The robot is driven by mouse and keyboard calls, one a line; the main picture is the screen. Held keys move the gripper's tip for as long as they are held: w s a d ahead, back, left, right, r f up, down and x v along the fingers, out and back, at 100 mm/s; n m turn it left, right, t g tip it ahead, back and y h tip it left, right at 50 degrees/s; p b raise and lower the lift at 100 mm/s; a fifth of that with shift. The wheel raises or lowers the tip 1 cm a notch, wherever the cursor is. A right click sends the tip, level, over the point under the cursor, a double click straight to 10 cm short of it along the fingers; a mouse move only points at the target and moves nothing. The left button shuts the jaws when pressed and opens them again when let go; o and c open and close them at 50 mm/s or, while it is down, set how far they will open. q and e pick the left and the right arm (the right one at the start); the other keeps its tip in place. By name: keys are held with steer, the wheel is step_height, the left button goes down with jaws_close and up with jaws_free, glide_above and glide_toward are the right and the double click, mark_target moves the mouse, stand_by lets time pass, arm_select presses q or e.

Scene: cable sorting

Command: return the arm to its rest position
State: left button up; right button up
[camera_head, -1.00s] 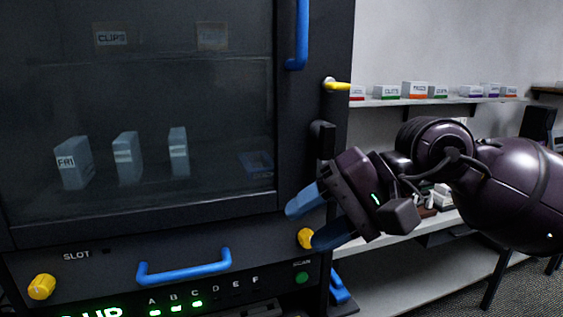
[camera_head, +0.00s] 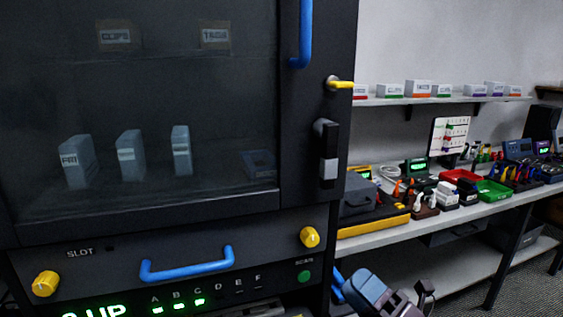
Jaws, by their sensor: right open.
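My right gripper (camera_head: 362,290) is at the bottom edge, right of the dark cabinet's lower corner. Its pale blue fingers show in part, and most of the arm is out of the frame. It is open, with nothing seen in it, and stands apart from the cabinet's yellow knobs and blue handles. My left gripper is not in view.
The dark cabinet (camera_head: 300,150) with a glass front fills the left. Its lower panel has a blue handle (camera_head: 187,270) and a right yellow knob (camera_head: 310,237). A workbench (camera_head: 385,236) with trays and tools stands at right, below a shelf (camera_head: 440,99) of labelled boxes.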

steer(key=s+d+f+m+h, duration=0.3)
steer(key=d+f+m+h, duration=0.15)
steer(key=f+m, duration=0.35)
steer(key=s+d+f+m+h, duration=0.3)
steer(key=f+m+h, duration=0.2)
steer(key=f+m, duration=0.25)
steer(key=s+d+f+m+h, duration=0.3)
steer(key=d+f+m+h, duration=0.15)
steer(key=f+m, duration=0.35)
steer(key=s+d+f+m+g+h, duration=0.2)
steer(key=s+f+m+g, duration=0.3)
steer(key=s+f, duration=0.4)
steer(key=shift+s+d+m+h, duration=0.25)
steer(key=shift+s+m+h, duration=0.05)
steer(key=shift+s+m, duration=0.35)
steer(key=shift+o, duration=0.3)
